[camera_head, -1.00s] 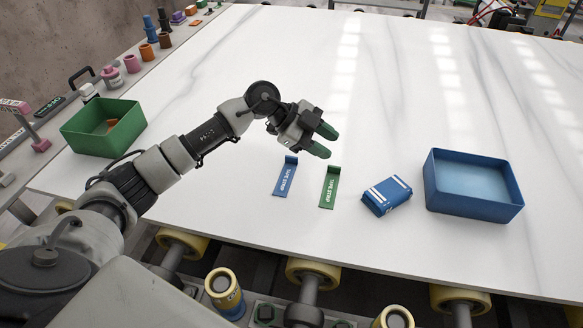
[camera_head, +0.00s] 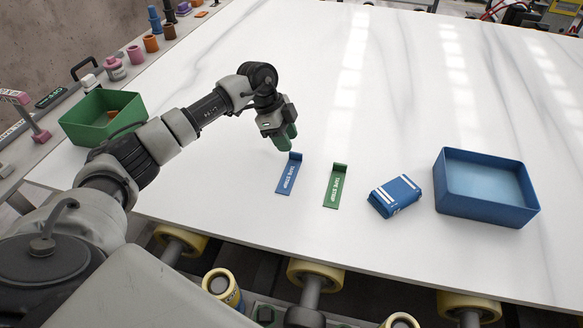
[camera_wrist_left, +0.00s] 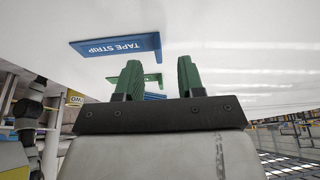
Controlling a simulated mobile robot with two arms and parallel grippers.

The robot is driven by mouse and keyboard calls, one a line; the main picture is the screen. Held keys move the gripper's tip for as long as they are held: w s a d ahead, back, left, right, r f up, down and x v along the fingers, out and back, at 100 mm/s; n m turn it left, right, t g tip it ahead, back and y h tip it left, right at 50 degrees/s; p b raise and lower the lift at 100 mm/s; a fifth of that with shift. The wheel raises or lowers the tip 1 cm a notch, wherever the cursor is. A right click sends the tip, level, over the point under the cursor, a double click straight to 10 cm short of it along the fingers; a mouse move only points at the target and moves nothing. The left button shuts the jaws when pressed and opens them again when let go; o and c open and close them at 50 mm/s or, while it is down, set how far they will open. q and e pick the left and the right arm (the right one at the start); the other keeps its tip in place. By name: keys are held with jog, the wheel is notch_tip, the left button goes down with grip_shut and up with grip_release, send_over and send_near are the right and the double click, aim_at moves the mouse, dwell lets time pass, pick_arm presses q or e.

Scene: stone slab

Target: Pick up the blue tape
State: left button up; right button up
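The blue tape strip (camera_head: 288,175) lies on the white slab with its short end bent upright at the far side. It also shows in the left wrist view (camera_wrist_left: 115,47), lettered "TAPE STRIP". My left gripper (camera_head: 286,138) is just beyond the blue tape's upright end, fingers pointing down, apart from the tape as far as I can see. In the left wrist view its two green fingers (camera_wrist_left: 158,80) stand apart with nothing between them. A green tape strip (camera_head: 335,186) lies to the right of the blue one. My right gripper is not in view.
A blue box-shaped pack (camera_head: 394,196) and an empty blue bin (camera_head: 486,205) stand to the right on the white slab (camera_head: 400,110). A green bin (camera_head: 100,122) is at the left edge. The slab's far middle is clear.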

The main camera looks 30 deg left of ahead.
aim_at(289, 172)
pick_arm(q)
jog(key=x, duration=0.4)
jog(key=shift+s+a, duration=0.1)
jog(key=shift+c, duration=0.4)
grip_shut()
jog(key=shift+r, duration=0.15)
